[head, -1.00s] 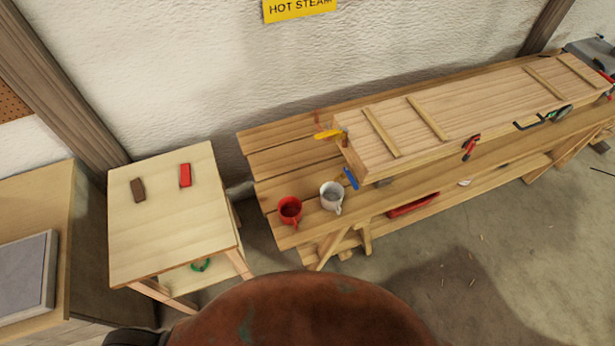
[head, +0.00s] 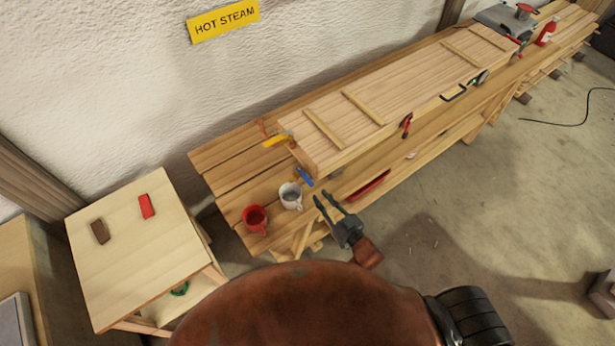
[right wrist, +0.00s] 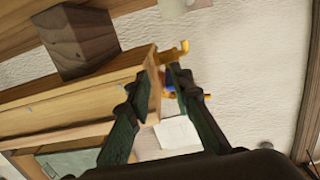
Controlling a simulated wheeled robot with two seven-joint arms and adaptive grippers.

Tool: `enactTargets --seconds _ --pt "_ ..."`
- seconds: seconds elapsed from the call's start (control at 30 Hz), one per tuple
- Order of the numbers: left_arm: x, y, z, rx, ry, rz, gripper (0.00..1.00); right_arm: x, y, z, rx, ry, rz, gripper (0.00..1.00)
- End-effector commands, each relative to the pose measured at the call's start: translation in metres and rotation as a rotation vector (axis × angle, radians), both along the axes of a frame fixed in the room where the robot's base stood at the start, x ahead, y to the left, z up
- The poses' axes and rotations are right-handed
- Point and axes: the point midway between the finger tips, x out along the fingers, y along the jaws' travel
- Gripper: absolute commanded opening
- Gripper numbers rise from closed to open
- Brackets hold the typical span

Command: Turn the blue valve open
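The blue valve (head: 304,177) shows as a small blue handle by the lower front corner of the long wooden box, at its near left end. It also shows in the right wrist view (right wrist: 168,88), partly hidden behind a fingertip. My right gripper (head: 321,197) is open and empty, just to the right of and below the blue valve, with its fingers pointing toward that end of the box. In the right wrist view the two fingertips (right wrist: 160,84) are apart, with the blue valve beyond them. I see no contact. My left gripper is not in view.
A yellow valve handle (head: 277,140) sits above the blue one. A red mug (head: 255,219) and a white mug (head: 290,196) stand on the bench close to my right gripper. The long box (head: 390,90) fills much of the bench. A small table (head: 130,250) stands left.

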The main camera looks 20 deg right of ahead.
Motion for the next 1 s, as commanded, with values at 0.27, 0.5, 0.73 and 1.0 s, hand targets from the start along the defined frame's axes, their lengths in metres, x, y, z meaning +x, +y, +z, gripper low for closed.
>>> enactTargets --seconds 0.27,0.5,0.73,1.0 --pt "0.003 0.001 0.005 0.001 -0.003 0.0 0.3 0.018 0.015 0.037 0.019 -0.062 0.025 0.2" --pt "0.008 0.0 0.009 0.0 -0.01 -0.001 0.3 0.054 0.028 0.037 0.019 -0.06 0.024 0.2" --pt "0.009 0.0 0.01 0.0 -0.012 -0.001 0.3 0.074 0.034 0.035 0.018 -0.058 0.022 0.2" --pt "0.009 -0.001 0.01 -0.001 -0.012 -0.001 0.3 0.076 0.035 0.034 0.018 -0.057 0.022 0.2"
